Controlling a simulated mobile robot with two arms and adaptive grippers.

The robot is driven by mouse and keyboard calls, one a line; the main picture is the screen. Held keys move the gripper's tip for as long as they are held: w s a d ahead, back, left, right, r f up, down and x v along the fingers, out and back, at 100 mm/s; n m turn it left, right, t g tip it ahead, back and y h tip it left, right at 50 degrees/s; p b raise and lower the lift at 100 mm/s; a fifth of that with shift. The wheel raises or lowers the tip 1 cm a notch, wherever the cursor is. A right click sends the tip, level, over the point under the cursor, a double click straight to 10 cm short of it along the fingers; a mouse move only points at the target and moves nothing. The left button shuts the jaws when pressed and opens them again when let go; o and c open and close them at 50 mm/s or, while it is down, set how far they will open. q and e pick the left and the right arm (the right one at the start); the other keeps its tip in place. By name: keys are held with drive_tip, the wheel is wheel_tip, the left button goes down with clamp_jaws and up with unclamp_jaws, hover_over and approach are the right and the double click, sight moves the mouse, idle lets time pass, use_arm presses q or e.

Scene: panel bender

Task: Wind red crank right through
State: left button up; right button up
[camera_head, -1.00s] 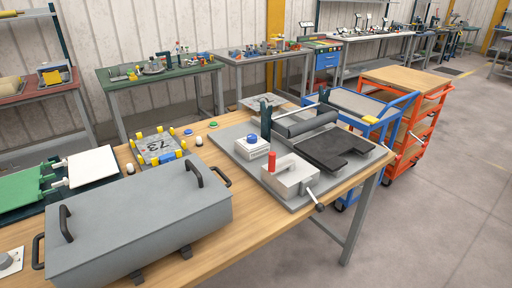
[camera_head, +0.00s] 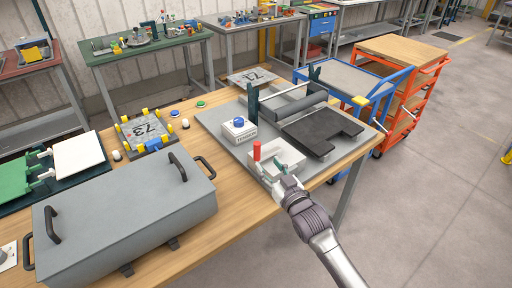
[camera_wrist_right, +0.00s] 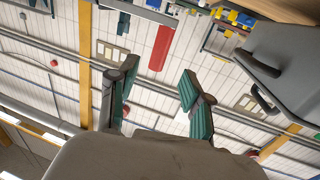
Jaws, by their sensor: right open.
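The red crank's upright red grip (camera_head: 257,150) stands at the left front of the pale block (camera_head: 283,156) on the grey bender plate (camera_head: 220,130). The red grip also shows in the right wrist view (camera_wrist_right: 161,46), beyond the gap between the fingers. My right gripper (camera_head: 279,172) is open, at the block's front side, a little right of and below the red grip in the head view. Nothing is seen between its fingers (camera_wrist_right: 156,78). I cannot tell whether a finger touches the block. The gripper covers the block's front lever. My left gripper is not in view.
A grey lidded case (camera_head: 130,215) with black handles fills the table's front left. A blue-topped button box (camera_head: 238,129), a roller (camera_head: 290,107) and a black plate (camera_head: 322,137) sit on the bender. Blue and orange carts stand behind right.

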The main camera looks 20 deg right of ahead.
sight(259, 152)
drive_tip(key=w, duration=0.5)
drive_tip(key=w+a+p, duration=0.1)
drive_tip(key=w, duration=0.2)
drive_tip(key=shift+w+a, duration=0.1)
drive_tip(key=shift+w, duration=0.15)
clamp_jaws()
